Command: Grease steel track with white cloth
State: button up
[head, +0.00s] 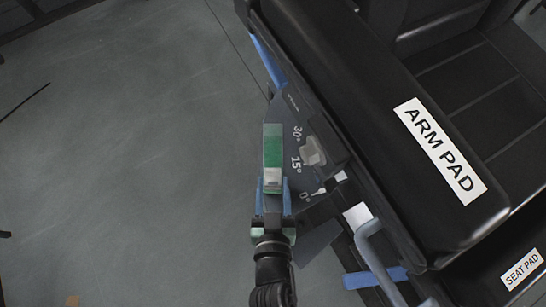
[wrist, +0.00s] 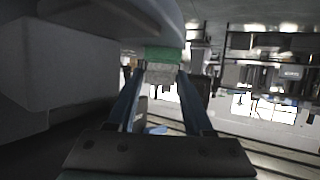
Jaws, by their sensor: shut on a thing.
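My gripper (head: 272,188) points up the picture in the head view, its two blue fingers shut on the pale end of a green-and-white piece (head: 272,147). The pale part looks like the white cloth, but I cannot tell for sure. In the wrist view the pale speckled part (wrist: 160,74) sits between the fingertips, with the green part (wrist: 163,54) beyond it. The piece overlaps a dark grey plate (head: 290,118) marked 30°, 15° and 0°; I cannot tell whether it touches. I cannot clearly make out the steel track.
A light grey knob (head: 312,151) stands on the plate, right of the held piece. A black arm pad (head: 375,100) and a seat pad (head: 500,255) fill the right side. A blue-grey bent handle (head: 378,255) lies at lower right. The grey floor (head: 120,150) at left is mostly clear.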

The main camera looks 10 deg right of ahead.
aim_at(273, 173)
jog(key=shift+w+d+f+p, duration=0.1)
jog(key=shift+w+d+p, duration=0.05)
jog(key=shift+w, duration=0.75)
jog(key=shift+w+d+p, duration=0.15)
jog(key=shift+w, duration=0.7)
jog(key=shift+w+d+p, duration=0.2)
jog(key=shift+w, duration=0.85)
jog(key=shift+w+d+p, duration=0.15)
jog(key=shift+w+p, duration=0.05)
jog(key=shift+w, duration=0.8)
jog(key=shift+w+d, duration=0.25)
jog(key=shift+w, duration=1.05)
jog(key=shift+w+d, duration=0.2)
jog(key=shift+w, duration=1.1)
jog(key=shift+w+d, duration=0.15)
jog(key=shift+w, duration=0.65)
jog(key=shift+w+d, duration=0.15)
jog(key=shift+w, duration=0.6)
jog(key=shift+s+a, duration=0.2)
jog(key=shift+s, duration=0.9)
jog(key=shift+s+a, duration=0.15)
jog(key=shift+s, duration=0.95)
jog(key=shift+s+a, duration=0.2)
jog(key=shift+s, duration=0.9)
